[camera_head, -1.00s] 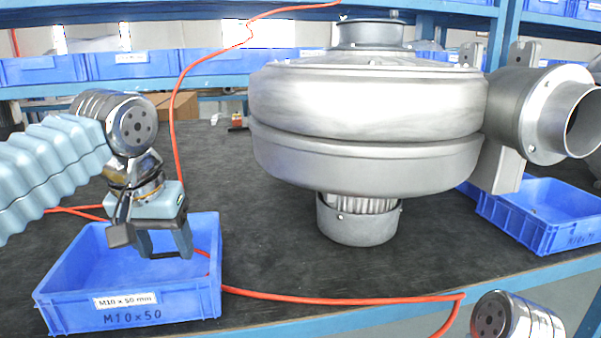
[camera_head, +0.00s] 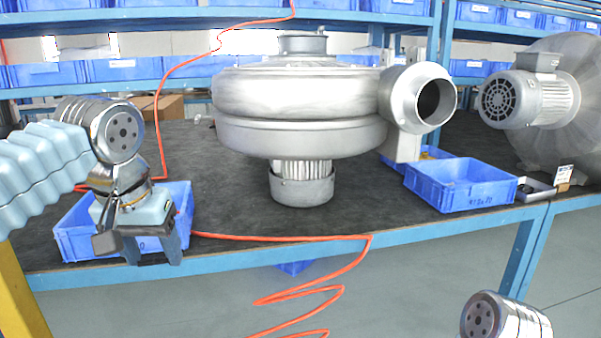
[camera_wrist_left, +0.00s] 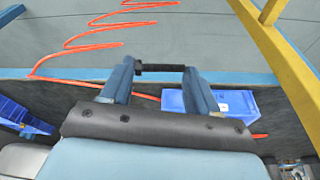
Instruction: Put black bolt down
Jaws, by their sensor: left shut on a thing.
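My left gripper (camera_head: 153,259) is in front of the left blue bin in the head view, near the bench's front edge. In the left wrist view its fingers (camera_wrist_left: 160,68) are shut on a thin black bolt (camera_wrist_left: 158,68), which lies crosswise between the fingertips. The bolt is too small to make out clearly in the head view. The left blue bin (camera_head: 75,222) stands on the bench, partly hidden behind my gripper; it also shows in the left wrist view (camera_wrist_left: 240,100), beside the fingers. My right gripper is out of view; only part of my right arm shows at the lower right.
A large grey blower (camera_head: 298,110) stands mid-bench. Another blue bin (camera_head: 458,195) is to its right, with a second blower (camera_head: 540,100) at the far right. An orange hose (camera_head: 300,237) crosses the bench and hangs coiled over the blue front edge (camera_head: 240,262).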

